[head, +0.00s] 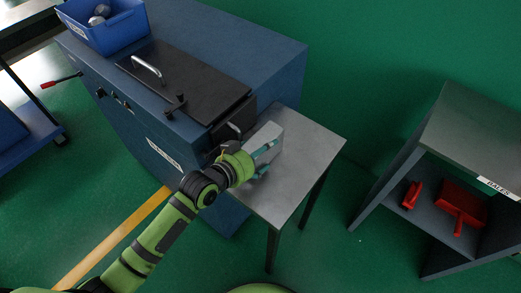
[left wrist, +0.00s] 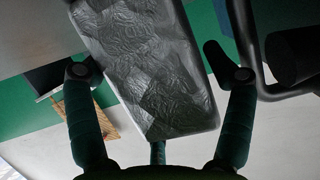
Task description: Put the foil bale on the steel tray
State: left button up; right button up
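The foil bale (head: 268,133) is a pale grey block at the inner, machine-side part of the steel tray (head: 306,140), a flat grey table-like top. In the left wrist view the bale (left wrist: 155,70) is crumpled silver foil, tilted between my fingers. My left gripper (head: 264,157) is at the bale; in its wrist view the gripper (left wrist: 160,68) has fingertips close to both sides of it. Whether they press on it is unclear. Whether the bale rests on the tray or hangs just above it is also unclear. My right gripper is out of view.
A blue machine (head: 265,45) with a black lid (head: 190,80) and handles stands directly left of the tray. A blue bin (head: 108,35) sits on it. A grey shelf (head: 470,130) holding red items (head: 460,200) stands at right. The tray's right side is clear.

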pick_arm(q)
jog(key=shift+r, duration=0.15)
jog(key=shift+s+a, duration=0.2)
jog(key=shift+a, duration=0.05)
jog(key=v, duration=1.1)
jog(key=shift+s+r+b, duration=0.15)
jog(key=shift+r+b, duration=0.1)
jog(key=shift+b, duration=0.05)
